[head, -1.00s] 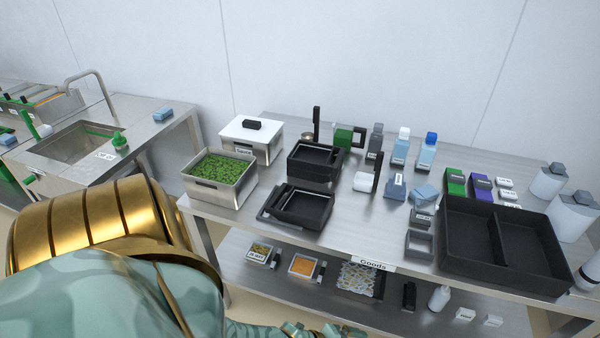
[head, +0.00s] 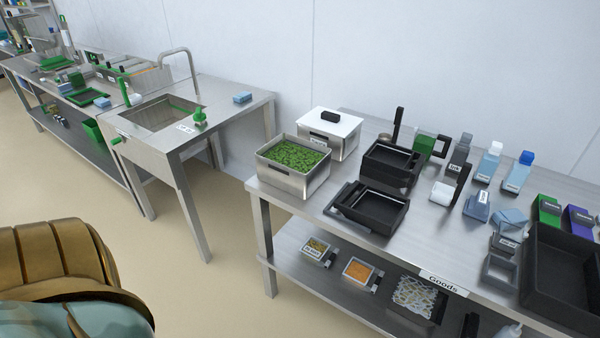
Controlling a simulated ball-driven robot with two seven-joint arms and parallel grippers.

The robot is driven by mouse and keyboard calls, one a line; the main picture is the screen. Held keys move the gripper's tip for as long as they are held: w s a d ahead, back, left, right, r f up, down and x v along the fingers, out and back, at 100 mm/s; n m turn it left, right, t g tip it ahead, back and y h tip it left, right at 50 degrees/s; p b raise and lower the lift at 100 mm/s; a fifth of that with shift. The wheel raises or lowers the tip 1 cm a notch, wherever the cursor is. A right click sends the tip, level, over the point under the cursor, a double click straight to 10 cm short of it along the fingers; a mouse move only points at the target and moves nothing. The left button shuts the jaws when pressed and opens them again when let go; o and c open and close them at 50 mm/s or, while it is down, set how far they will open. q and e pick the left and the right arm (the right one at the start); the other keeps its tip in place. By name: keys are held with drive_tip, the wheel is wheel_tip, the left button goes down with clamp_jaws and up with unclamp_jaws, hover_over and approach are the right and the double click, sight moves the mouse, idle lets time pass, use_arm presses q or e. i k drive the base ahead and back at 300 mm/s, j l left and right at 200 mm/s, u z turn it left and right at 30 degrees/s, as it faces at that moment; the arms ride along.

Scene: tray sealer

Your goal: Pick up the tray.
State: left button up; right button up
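Several black trays stand on the steel goods table. One shallow black tray (head: 404,210) lies near the table's front left, with a second thin black piece against its left side. Another black tray (head: 413,163) stands behind it. A large, deep black tray (head: 534,262) is cut off by the right edge. I cannot tell which one the task names. Neither of my grippers is in view; only a gold and teal part of my own body shows at the lower left.
The goods table (head: 290,236) also bears a steel container of green leaves (head: 297,157), a white-lidded container (head: 345,122), bottles and small boxes. Its lower shelf holds small food containers. A sink table (head: 172,140) stands to the left, with open floor (head: 215,270) in front.

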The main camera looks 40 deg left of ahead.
sight(381, 211)
drive_tip(key=i+u, duration=0.3)
drive_tip(key=u, duration=0.15)
drive_tip(key=i+u, duration=0.3)
drive_tip(key=u, duration=0.15)
drive_tip(key=i+l+u, duration=0.25)
drive_tip(key=u, duration=0.15)
drive_tip(key=i+l, duration=0.35)
drive_tip(key=k+u, duration=0.4)
drive_tip(key=i+j, duration=0.05)
